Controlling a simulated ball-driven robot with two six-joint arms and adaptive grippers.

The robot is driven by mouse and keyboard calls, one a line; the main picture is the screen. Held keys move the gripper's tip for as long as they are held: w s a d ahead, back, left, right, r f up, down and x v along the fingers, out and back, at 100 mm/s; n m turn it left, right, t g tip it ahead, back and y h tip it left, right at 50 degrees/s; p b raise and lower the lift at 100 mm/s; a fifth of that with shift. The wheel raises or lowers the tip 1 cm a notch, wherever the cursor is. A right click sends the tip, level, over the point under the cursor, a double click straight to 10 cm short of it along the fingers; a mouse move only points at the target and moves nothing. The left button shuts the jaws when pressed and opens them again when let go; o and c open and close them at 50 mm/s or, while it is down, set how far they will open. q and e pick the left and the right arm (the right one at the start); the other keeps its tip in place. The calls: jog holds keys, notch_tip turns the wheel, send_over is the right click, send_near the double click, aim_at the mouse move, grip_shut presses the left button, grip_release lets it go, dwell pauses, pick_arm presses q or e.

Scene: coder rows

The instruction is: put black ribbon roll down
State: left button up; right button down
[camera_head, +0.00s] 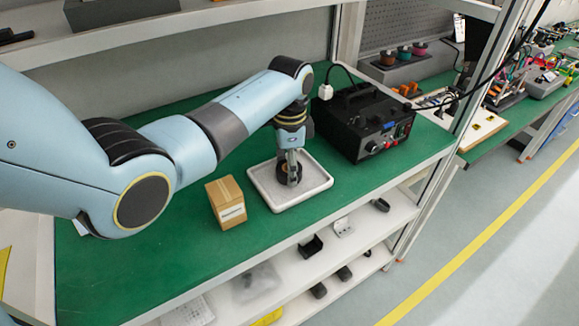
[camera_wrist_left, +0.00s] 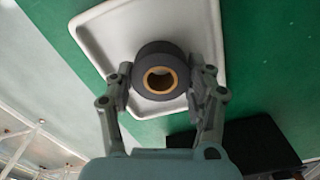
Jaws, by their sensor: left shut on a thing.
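The black ribbon roll (camera_wrist_left: 160,54) has a tan core and sits between the fingers of my left gripper (camera_wrist_left: 160,88). In the head view the roll (camera_head: 289,174) is partly hidden by my left gripper (camera_head: 291,172), which points down over the white tray (camera_head: 262,190). My left gripper is shut on the roll. The roll is inside the tray's outline, at or just above its floor; I cannot tell whether it touches. The tray also shows in the left wrist view (camera_wrist_left: 112,30). My right gripper is not in view.
A cardboard box (camera_head: 226,203) stands left of the tray on the green mat (camera_head: 130,262). A black powered device (camera_head: 365,122) stands behind and right of the tray. A lower shelf (camera_head: 300,282) holds small dark items. The mat's left part is clear.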

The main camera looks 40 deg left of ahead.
pick_arm(q)
jog(key=shift+f, duration=0.45)
jog(key=o, duration=1.1)
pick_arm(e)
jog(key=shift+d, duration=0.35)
pick_arm(q)
jog(key=shift+r, duration=0.1)
notch_tip(320, 180, up, 12)
jog(key=shift+f, duration=0.1)
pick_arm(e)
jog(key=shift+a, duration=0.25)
